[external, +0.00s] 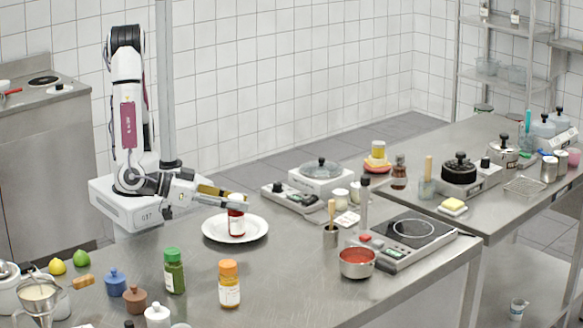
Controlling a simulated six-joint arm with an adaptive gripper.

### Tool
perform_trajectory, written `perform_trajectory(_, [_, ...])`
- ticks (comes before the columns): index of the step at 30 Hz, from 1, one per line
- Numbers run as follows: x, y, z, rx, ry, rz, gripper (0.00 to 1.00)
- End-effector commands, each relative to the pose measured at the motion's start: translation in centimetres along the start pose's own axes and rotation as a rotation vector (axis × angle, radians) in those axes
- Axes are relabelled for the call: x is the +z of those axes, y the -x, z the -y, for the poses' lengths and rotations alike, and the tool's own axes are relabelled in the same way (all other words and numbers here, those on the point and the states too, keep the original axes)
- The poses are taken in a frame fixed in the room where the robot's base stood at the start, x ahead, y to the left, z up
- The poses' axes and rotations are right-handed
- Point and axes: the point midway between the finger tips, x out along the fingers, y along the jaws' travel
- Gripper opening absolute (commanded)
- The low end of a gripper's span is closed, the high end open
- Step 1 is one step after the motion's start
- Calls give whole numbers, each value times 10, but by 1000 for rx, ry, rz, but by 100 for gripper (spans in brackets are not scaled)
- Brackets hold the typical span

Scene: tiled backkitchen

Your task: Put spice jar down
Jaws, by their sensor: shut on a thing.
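A spice jar (236,223) with a red body and a pale label is upright at the white plate (212,235). My gripper (238,202) is shut on the upper part of this jar, reaching in from the left, and hides its top. The jar's base appears at the plate's surface; I cannot tell whether it touches. A green spice jar (174,272) and an orange-capped spice jar (229,287) stand upright on the steel table in front of the plate.
A red saucepan (357,263) and a hot plate (412,230) are to the right. A scale with a glass-lidded dish (320,172) stands behind. Blue and brown small pots (134,298) and a lime (81,258) are at front left. Table between orange-capped jar and saucepan is clear.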

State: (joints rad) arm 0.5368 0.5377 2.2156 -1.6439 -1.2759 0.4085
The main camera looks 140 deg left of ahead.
Motion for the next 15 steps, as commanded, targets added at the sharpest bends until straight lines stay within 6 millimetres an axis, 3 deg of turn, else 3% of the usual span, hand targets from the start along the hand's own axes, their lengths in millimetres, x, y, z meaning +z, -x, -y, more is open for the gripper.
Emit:
perform_trajectory(7, [3, -1, 0, 0, 1, -1, 1])
perform_trajectory(8, [2, -1, 0, 0, 1, 0, 32])
perform_trajectory(9, [2, -1, 0, 0, 1, 0, 41])
perform_trajectory(15, [2, -1, 0, 0, 1, 0, 41])
